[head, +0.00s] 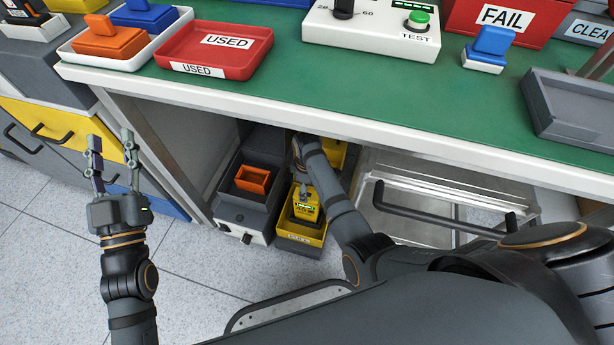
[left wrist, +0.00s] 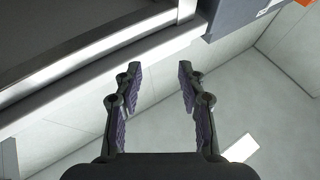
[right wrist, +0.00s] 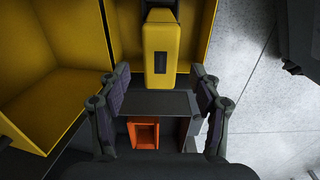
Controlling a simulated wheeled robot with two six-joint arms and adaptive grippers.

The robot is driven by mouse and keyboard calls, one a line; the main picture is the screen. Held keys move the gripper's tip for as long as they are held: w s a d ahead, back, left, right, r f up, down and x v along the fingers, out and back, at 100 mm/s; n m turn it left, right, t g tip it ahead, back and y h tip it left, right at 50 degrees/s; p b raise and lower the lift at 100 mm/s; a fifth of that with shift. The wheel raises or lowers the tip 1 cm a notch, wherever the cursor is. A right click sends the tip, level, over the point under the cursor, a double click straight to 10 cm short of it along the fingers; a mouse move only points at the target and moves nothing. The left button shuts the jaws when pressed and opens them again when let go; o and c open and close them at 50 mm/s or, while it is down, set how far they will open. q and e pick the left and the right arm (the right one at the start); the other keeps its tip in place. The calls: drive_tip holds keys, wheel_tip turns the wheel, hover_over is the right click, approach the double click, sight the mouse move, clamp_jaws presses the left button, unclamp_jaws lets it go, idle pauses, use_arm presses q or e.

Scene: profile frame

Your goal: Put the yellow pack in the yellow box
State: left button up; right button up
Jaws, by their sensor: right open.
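In the right wrist view the pack (right wrist: 160,60) shows between walls of the yellow box (right wrist: 202,28). My right gripper (right wrist: 160,80) is open, with the pack beyond its fingertips and nothing held. In the head view its fingers are mostly hidden by my arm. My left gripper (head: 112,147) is open and empty, left of the bench leg.
A metal cabinet with a dark handle (head: 440,210) stands to the right. The bench edge (head: 330,124) overhangs my right arm.

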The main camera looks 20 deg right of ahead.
wheel_tip(320, 180, up, 3)
drive_tip(key=shift+f+p, duration=0.1)
drive_tip(key=shift+p, duration=0.55)
wheel_tip(320, 180, up, 2)
drive_tip(key=shift+r+p, duration=0.25)
drive_tip(key=shift+p, duration=0.35)
use_arm(q)
drive_tip(key=s+f+g, duration=0.2)
drive_tip(key=f+g, duration=0.3)
drive_tip(key=f, duration=0.7)
drive_tip(key=s+f+g, duration=0.2)
drive_tip(key=f+g, duration=0.4)
drive_tip(key=f, duration=0.6)
drive_tip(key=shift+s+d+f+n+g, duration=0.2)
drive_tip(key=shift+s+d+n+g, duration=0.1)
drive_tip(key=shift+s, duration=0.05)
